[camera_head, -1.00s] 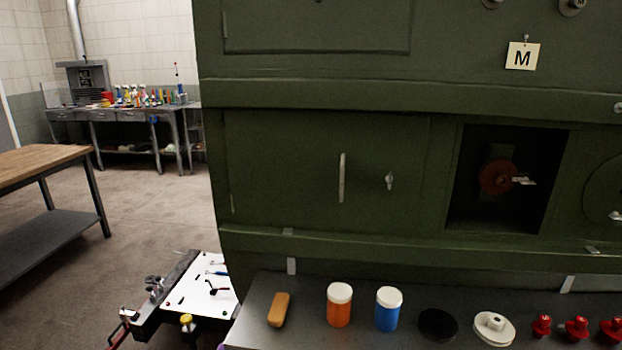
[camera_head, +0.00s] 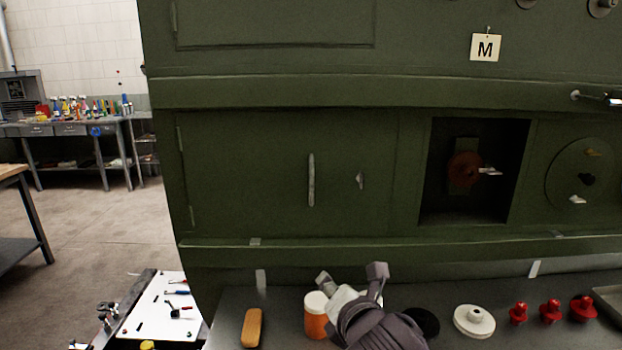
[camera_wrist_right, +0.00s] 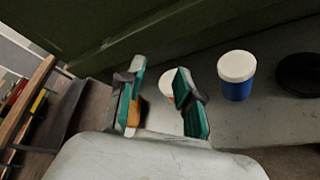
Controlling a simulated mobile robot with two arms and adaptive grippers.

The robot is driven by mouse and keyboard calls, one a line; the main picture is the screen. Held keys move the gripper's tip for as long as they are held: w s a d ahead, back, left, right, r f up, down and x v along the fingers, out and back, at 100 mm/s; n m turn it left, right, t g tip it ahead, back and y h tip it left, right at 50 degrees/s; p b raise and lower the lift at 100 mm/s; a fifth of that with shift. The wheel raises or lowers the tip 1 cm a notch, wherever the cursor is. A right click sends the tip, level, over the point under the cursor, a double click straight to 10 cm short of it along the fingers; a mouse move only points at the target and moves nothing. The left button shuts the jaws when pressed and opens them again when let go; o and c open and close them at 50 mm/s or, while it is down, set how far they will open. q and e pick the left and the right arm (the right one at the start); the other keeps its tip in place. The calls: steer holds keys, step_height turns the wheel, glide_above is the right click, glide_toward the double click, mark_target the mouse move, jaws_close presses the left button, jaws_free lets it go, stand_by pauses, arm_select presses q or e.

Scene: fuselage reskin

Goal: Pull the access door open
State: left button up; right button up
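The access door (camera_head: 250,170) is a flat green panel in the fuselage side, and it looks closed. Its hinges show along its left edge. A pale vertical handle (camera_head: 311,180) stands on it, with a small latch (camera_head: 360,180) to the right. My right gripper (camera_head: 350,275) is low in front of the fuselage, over the shelf and below the handle, apart from the door. In the right wrist view its teal-padded fingers (camera_wrist_right: 160,105) are spread with nothing gripped between them. My left gripper is in neither view.
The grey shelf (camera_head: 235,310) below carries an orange sponge (camera_head: 252,327), an orange jar (camera_head: 316,318), a blue jar (camera_wrist_right: 237,75), a white disc (camera_head: 474,321) and red knobs (camera_head: 550,310). An open recess (camera_head: 440,200) with a red valve lies right of the door.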

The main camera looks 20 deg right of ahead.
mark_target(312, 179)
step_height(312, 179, up, 15)
steer(key=w+n+t, duration=0.3)
steer(key=n+t, duration=0.1)
steer(key=n, duration=0.5)
steer(key=shift+h, duration=0.4)
steer(key=w, duration=0.4)
steer(key=w+p, duration=0.1)
steer(key=w, duration=0.4)
steer(key=w+d+p, duration=0.1)
steer(key=w, duration=0.3)
steer(key=shift+w+f, duration=0.25)
jaws_close()
